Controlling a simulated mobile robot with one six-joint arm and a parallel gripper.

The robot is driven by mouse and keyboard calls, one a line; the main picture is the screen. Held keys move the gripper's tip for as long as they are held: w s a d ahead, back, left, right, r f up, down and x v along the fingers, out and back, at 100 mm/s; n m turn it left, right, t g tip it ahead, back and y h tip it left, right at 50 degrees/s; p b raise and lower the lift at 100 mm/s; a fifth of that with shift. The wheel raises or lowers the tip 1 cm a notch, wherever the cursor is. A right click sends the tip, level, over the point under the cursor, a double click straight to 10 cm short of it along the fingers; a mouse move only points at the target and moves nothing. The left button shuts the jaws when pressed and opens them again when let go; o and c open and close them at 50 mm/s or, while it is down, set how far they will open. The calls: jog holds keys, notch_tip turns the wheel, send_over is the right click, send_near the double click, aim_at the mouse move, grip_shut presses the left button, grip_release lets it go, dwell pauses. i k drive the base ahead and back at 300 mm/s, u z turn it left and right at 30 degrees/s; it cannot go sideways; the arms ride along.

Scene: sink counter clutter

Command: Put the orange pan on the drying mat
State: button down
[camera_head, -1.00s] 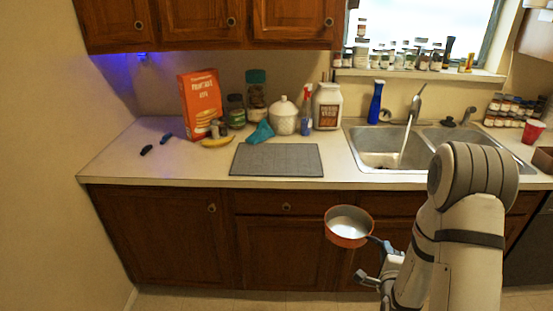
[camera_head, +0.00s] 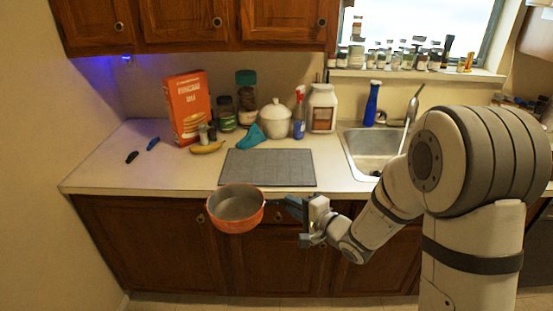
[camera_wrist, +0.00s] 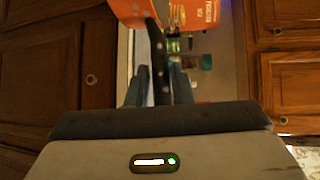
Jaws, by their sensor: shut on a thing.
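The orange pan (camera_head: 237,224) hangs upright in front of the counter's front edge, its pale inside facing up. My gripper (camera_head: 293,207) is shut on the pan's dark handle, to the right of the bowl. In the wrist view the handle (camera_wrist: 157,65) runs between my two fingers (camera_wrist: 158,88). The grey drying mat (camera_head: 268,168) lies flat and bare on the counter, behind and above the pan in the head view. The pan is apart from the mat.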

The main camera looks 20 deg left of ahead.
aim_at(286, 169)
jog(key=i, duration=1.25)
jog(key=u, duration=0.05)
